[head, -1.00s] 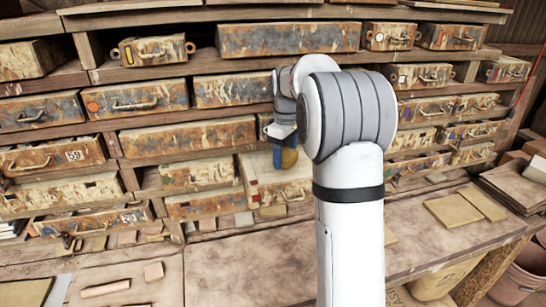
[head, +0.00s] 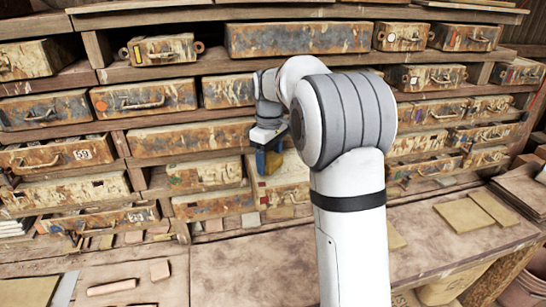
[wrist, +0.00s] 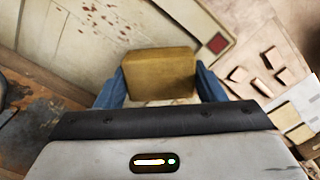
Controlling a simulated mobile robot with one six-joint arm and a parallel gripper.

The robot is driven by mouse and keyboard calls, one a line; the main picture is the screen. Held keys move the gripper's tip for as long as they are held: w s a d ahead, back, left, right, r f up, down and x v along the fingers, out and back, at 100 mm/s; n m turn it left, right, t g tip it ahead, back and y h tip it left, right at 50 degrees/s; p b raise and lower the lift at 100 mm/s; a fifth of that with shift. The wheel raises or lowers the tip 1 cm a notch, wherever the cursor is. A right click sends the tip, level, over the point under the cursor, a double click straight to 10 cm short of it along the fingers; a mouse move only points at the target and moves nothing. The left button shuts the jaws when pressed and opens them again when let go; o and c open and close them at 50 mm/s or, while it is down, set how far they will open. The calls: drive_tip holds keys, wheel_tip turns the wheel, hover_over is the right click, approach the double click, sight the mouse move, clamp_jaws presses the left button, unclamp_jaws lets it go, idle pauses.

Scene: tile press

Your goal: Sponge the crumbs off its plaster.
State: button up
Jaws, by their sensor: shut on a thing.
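My gripper (wrist: 160,90) is shut on a yellow-brown sponge (wrist: 160,72), held between its two blue fingers in the wrist view. The pale plaster (wrist: 60,35) spreads beyond and left of the sponge. Red-brown crumbs (wrist: 103,22) are scattered on it, ahead and to the left of the sponge. A dark red square mark (wrist: 217,43) is on the mould's pale edge at the right. In the head view, my gripper (head: 268,165) is over the left part of the pale mould (head: 290,185), partly hidden by my arm. I cannot tell whether the sponge touches the plaster.
Shelves of rusty, plaster-stained moulds (head: 190,138) rise behind and around the gripper. A workbench (head: 240,265) lies in front, with pinkish clay pieces (head: 112,286) at left and flat tan tiles (head: 463,215) at right. The bench middle is mostly clear.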

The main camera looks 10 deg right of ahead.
drive_tip(key=shift+r, duration=3)
drive_tip(key=shift+r, duration=0.1)
drive_tip(key=shift+r, duration=1.45)
